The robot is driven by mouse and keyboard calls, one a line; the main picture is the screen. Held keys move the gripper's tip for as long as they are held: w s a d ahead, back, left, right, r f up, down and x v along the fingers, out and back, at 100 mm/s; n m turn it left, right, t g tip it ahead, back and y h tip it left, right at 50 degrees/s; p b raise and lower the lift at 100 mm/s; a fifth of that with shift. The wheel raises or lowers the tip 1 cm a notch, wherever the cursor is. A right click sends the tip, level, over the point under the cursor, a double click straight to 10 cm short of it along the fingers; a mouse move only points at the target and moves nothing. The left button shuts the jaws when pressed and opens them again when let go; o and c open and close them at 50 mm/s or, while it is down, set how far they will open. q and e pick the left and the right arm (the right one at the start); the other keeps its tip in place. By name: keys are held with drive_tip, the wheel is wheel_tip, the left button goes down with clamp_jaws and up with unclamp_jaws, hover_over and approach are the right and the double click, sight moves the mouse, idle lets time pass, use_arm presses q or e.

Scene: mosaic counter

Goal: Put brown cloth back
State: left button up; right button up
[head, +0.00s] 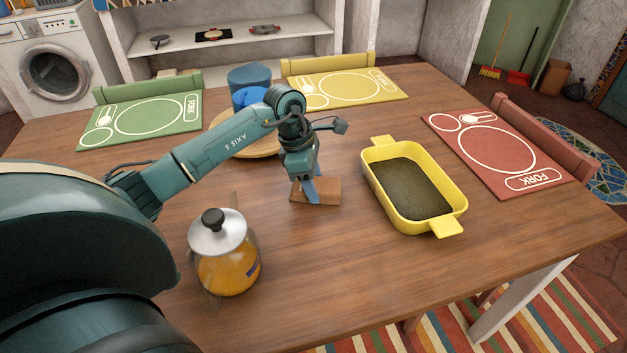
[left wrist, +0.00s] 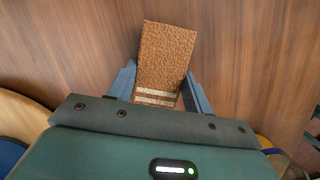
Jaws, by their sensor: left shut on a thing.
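The brown cloth (head: 328,190) is near the middle of the wooden table, left of the yellow dish. In the left wrist view the cloth (left wrist: 166,55) looks rough and orange-brown, with pale stripes near its lower end. My left gripper (head: 312,192) points down at the cloth from above. In the left wrist view its blue fingers (left wrist: 160,88) stand on either side of the striped end, shut on it. I cannot tell whether the cloth touches the table or hangs just above it. My right gripper is not in view.
A yellow dish (head: 456,206) with dark contents stands to the right. A lidded glass jar (head: 228,268) stands at the front left. Blue dishes (head: 250,76) and a round wooden board (head: 268,148) are behind my arm. Green (head: 140,122), yellow (head: 345,88) and red (head: 495,150) placemats lie near the edges.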

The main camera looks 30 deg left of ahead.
sight(299, 183)
use_arm(q)
drive_tip(key=o, duration=0.9)
drive_tip(key=p+v, duration=0.1)
drive_tip(key=v, duration=1.1)
drive_tip(key=shift+r, duration=0.15)
